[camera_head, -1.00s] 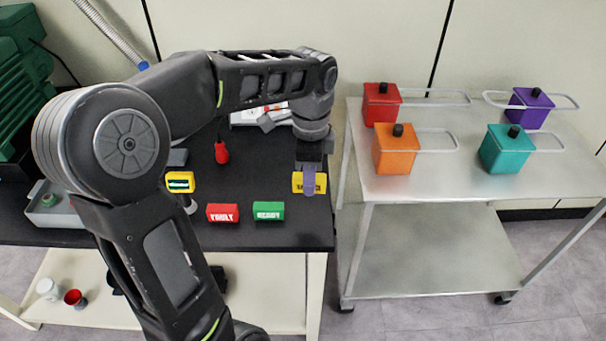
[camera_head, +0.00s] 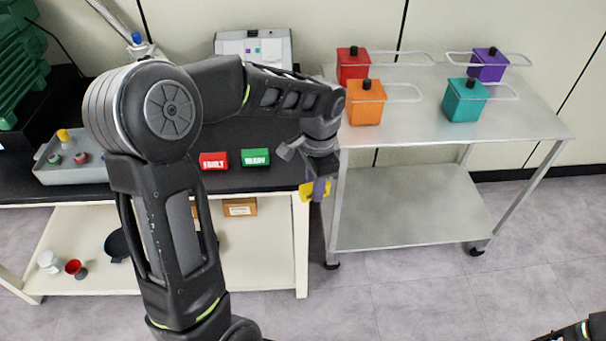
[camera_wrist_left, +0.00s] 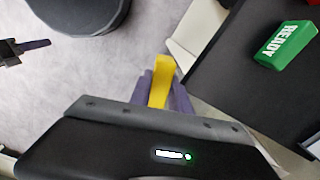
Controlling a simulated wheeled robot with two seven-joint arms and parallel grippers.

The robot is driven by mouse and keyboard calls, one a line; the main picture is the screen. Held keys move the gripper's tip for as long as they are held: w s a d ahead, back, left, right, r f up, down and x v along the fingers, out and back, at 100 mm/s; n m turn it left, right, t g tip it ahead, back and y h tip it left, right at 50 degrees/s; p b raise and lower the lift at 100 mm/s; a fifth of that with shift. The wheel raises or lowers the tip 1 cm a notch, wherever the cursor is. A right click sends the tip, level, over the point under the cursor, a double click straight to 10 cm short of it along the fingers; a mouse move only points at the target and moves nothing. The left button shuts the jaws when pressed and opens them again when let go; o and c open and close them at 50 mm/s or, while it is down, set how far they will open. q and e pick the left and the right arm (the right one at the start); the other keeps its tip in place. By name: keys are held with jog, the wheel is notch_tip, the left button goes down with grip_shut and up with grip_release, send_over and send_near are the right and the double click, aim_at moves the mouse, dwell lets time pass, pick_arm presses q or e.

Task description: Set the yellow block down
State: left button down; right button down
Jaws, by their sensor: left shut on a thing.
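The yellow block (camera_head: 306,192) is in my left gripper (camera_head: 318,190), off the bench's right end and in front of the gap beside the cart. In the left wrist view the yellow block (camera_wrist_left: 161,78) sits between the purple fingers of my left gripper (camera_wrist_left: 162,95), with grey floor behind it. The gripper is shut on it. What seems to be my right gripper (camera_wrist_left: 32,46) shows small at the left of the wrist view. Whether it is open or shut is unclear.
A red block (camera_head: 214,161) and a green block (camera_head: 255,157) stand on the black bench (camera_head: 225,180). The metal cart (camera_head: 420,130) at right bears red, orange, purple and teal boxes. Bare bench top surrounds the blocks.

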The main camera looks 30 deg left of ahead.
pick_arm(q)
jog(key=w+d+f+n, duration=0.2)
jog(key=d+f+n, duration=0.5)
jog(key=f, duration=0.7)
jog(key=shift+d+f, duration=0.35)
jog(key=shift+d, duration=0.85)
jog(key=shift+a, duration=0.1)
